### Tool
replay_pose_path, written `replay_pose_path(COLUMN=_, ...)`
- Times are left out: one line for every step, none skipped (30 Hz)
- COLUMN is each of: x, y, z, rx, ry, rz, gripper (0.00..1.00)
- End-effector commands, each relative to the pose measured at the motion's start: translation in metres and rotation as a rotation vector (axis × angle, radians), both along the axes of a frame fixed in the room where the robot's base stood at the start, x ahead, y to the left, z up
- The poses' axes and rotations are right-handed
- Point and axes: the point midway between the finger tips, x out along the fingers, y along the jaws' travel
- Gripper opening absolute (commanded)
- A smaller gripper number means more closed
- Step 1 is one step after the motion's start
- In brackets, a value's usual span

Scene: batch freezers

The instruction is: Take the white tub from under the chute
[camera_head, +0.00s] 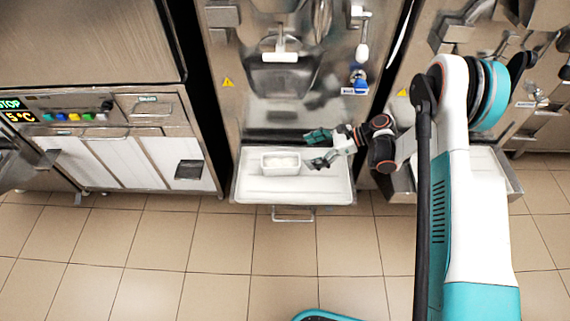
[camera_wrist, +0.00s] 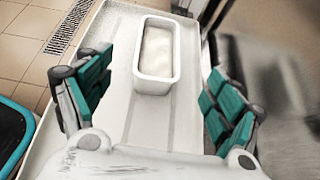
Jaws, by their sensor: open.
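The white tub (camera_head: 281,168) stands upright on the white drip tray (camera_head: 318,190) at the front of the middle freezer. It holds a pale, whitish content. In the wrist view the tub (camera_wrist: 154,84) sits beyond my fingers, roughly between their lines, with its near end closest to me. My gripper (camera_head: 312,150) is open and just to the right of the tub in the head view. In the wrist view my gripper (camera_wrist: 153,105) shows its teal-padded fingers spread wide, with nothing between the pads. The chute (camera_head: 281,58) is on the freezer front above the tub.
The freezer body (camera_head: 290,115) rises behind the tray. A neighbouring machine's tray (camera_head: 490,170) is on the right, partly behind my arm. A cabinet with white doors (camera_head: 95,160) stands left. Tiled floor (camera_head: 220,240) in front is clear. A floor drain (camera_wrist: 70,27) shows in the wrist view.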

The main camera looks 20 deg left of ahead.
Motion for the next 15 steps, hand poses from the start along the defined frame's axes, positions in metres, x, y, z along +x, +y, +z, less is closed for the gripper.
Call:
replay_pose_path(x=-0.003, y=0.009, z=-0.008, rx=0.000, ry=0.000, rz=0.004, gripper=0.84)
replay_pose_path(x=-0.004, y=0.014, z=-0.010, rx=0.000, ry=0.000, rz=0.004, gripper=0.84)
replay_pose_path(x=-0.006, y=0.021, z=-0.014, rx=0.000, ry=-0.001, rz=0.004, gripper=0.84)
replay_pose_path(x=-0.007, y=0.026, z=-0.017, rx=0.000, ry=-0.001, rz=0.004, gripper=0.84)
replay_pose_path(x=-0.008, y=0.031, z=-0.020, rx=0.000, ry=-0.001, rz=0.004, gripper=0.84)
replay_pose_path(x=-0.010, y=0.037, z=-0.023, rx=0.000, ry=-0.002, rz=0.003, gripper=0.84)
replay_pose_path(x=-0.010, y=0.041, z=-0.025, rx=0.000, ry=-0.002, rz=0.003, gripper=0.84)
replay_pose_path(x=-0.011, y=0.044, z=-0.027, rx=-0.001, ry=-0.001, rz=0.002, gripper=0.84)
replay_pose_path(x=-0.012, y=0.048, z=-0.029, rx=-0.001, ry=-0.001, rz=0.002, gripper=0.84)
replay_pose_path(x=-0.012, y=0.051, z=-0.030, rx=-0.001, ry=-0.001, rz=0.002, gripper=0.84)
replay_pose_path(x=-0.013, y=0.053, z=-0.031, rx=-0.001, ry=-0.001, rz=0.002, gripper=0.84)
replay_pose_path(x=-0.014, y=0.055, z=-0.032, rx=-0.001, ry=-0.001, rz=0.002, gripper=0.84)
replay_pose_path(x=-0.014, y=0.056, z=-0.032, rx=-0.001, ry=-0.002, rz=0.001, gripper=0.84)
replay_pose_path(x=-0.014, y=0.057, z=-0.033, rx=-0.001, ry=-0.002, rz=0.001, gripper=0.84)
replay_pose_path(x=-0.014, y=0.058, z=-0.033, rx=-0.001, ry=-0.002, rz=0.001, gripper=0.84)
